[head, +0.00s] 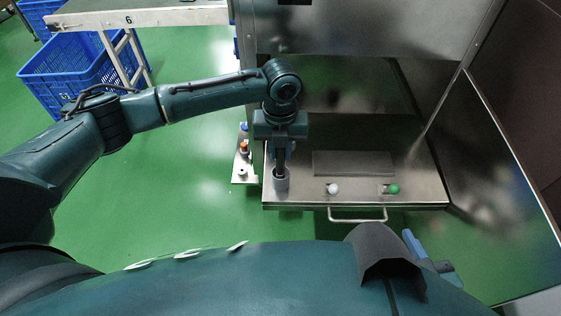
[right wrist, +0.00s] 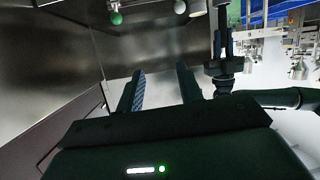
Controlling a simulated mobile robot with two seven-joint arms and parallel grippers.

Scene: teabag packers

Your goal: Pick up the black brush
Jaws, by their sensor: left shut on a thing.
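My left gripper (head: 281,152) points down over a grey cylindrical holder (head: 281,185) at the front left corner of the steel table. It is shut on the black brush (head: 280,165), a dark piece that shows only a little between the fingers and the holder's mouth. The rest of the brush is hidden by the gripper and the holder. The left arm also shows in the right wrist view. My right gripper (right wrist: 158,88) is open and empty, with its two fingers apart; it shows partly at the lower right of the head view.
The steel table (head: 300,195) has a raised plate (head: 353,163), a white knob (head: 333,188), a green knob (head: 393,188) and a front handle (head: 357,217). Steel walls enclose its back and right. A blue crate (head: 65,75) stands far left. Green floor is open at left.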

